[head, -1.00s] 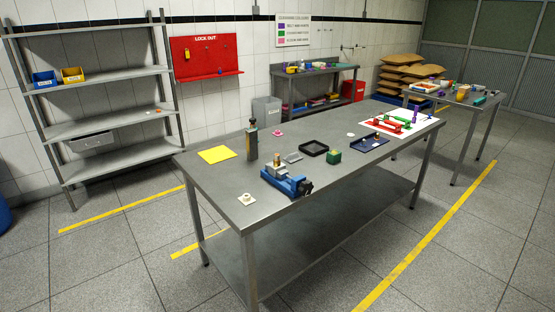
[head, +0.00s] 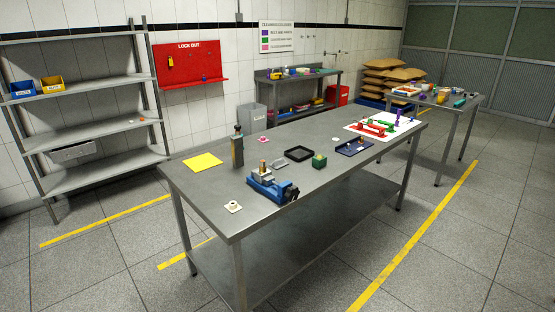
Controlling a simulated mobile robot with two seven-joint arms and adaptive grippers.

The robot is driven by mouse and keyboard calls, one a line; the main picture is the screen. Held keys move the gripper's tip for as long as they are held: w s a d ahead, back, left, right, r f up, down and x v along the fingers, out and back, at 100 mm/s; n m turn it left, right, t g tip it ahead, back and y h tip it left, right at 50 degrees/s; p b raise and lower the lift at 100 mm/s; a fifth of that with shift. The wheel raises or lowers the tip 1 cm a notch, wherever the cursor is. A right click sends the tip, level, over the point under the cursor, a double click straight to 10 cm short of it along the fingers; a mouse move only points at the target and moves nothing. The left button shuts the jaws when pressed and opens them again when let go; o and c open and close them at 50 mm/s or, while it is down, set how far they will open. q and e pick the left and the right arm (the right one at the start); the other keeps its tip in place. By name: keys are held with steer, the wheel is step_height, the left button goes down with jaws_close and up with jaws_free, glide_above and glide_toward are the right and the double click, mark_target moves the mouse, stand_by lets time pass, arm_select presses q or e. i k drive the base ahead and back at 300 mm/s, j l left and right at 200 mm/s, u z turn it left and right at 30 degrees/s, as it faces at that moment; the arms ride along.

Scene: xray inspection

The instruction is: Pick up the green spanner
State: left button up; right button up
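I cannot make out a green spanner for certain at this distance. Small green parts (head: 397,119) stand with red parts (head: 373,128) on a white sheet (head: 412,123) at the far right end of the long steel table (head: 215,205). A teal-green item (head: 459,103) lies on the smaller table (head: 470,99) at the right; its shape is too small to tell. Neither of my grippers is in view.
A blue vise (head: 268,188), a green block (head: 319,160), a black tray (head: 298,154) and a dark blue tray (head: 354,147) are on the long table. A shelf rack (head: 88,134) stands left. Floor right of the long table is clear.

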mark_target(380, 121)
steer(key=i+l+z, duration=0.1)
steer(key=i+l, duration=0.2)
steer(key=i, duration=0.2)
steer(key=i+l+z, duration=0.15)
steer(key=i, duration=0.4)
steer(key=i+l+z, duration=0.1)
steer(key=i+l, duration=0.15)
steer(key=i, duration=0.3)
steer(key=i+l+z, duration=0.15)
steer(key=i, duration=0.4)
steer(key=i+l+u, duration=0.1)
steer(key=u, duration=0.45)
steer(key=i+l+u, duration=0.4)
steer(key=l, duration=0.2)
steer(key=l+u, duration=0.2)
steer(key=l, duration=0.15)
steer(key=i+l, duration=0.1)
steer(key=l, duration=0.25)
steer(key=i+l+u, duration=0.1)
steer(key=l, duration=0.25)
steer(key=i+l+u, duration=0.1)
steer(key=l, duration=0.25)
steer(key=i, duration=0.05)
